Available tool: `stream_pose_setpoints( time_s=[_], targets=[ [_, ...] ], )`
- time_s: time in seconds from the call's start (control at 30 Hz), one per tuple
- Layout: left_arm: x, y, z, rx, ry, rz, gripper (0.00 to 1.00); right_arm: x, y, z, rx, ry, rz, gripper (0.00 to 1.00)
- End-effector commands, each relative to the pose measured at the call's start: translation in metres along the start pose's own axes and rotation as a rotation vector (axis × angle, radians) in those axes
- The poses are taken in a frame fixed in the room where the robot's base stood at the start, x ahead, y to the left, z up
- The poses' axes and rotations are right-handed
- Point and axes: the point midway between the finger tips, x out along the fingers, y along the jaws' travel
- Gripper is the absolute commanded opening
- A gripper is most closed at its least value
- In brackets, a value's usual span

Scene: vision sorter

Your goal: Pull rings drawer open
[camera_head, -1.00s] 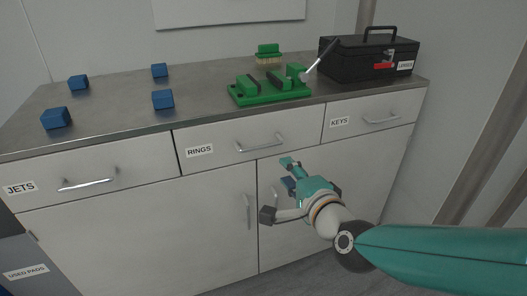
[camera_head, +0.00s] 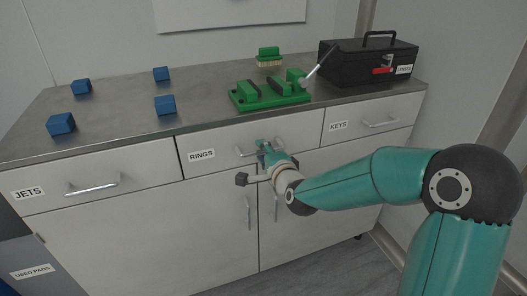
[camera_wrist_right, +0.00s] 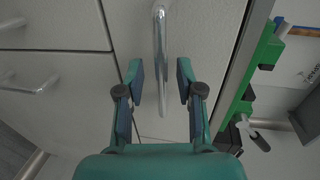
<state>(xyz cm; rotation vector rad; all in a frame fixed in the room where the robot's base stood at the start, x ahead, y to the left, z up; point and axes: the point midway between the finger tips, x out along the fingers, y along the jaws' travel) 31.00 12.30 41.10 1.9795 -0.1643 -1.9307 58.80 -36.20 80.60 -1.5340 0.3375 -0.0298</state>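The rings drawer (camera_head: 222,138) is the middle drawer of the cabinet, with a RINGS label at its left, and its front looks flush with the others. Its metal bar handle (camera_wrist_right: 160,60) stands between the fingers of my right gripper in the right wrist view. My right gripper (camera_wrist_right: 160,82) is open, with one finger on each side of the bar and gaps visible on both sides. In the head view my right gripper (camera_head: 266,146) is at the handle and partly hides it. My left gripper is not in view.
The jets drawer (camera_head: 130,172) is to the left and the keys drawer (camera_head: 345,118) to the right. On the counter are several blue blocks (camera_head: 165,105), a green vise (camera_head: 268,94), a brush (camera_head: 269,58) and a black toolbox (camera_head: 365,62). Cupboard doors (camera_head: 150,235) are below.

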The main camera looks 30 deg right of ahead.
Motion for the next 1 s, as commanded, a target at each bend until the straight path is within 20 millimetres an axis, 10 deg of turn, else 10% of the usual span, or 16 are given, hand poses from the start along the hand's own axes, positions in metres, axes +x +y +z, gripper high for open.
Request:
stream_pose_setpoints(
  time_s=[0.37,0.6,1.0],
  targets=[
    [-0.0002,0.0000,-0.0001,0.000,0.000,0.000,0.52,0.0061,-0.0001,-0.0003,0.000,0.000,0.000,0.36],
    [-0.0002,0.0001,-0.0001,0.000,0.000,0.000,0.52,0.0058,-0.0001,-0.0004,0.000,0.001,0.000,0.00],
    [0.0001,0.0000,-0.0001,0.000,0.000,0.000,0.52,0.0062,0.0011,-0.0012,0.000,0.000,0.002,0.00]
  ],
)
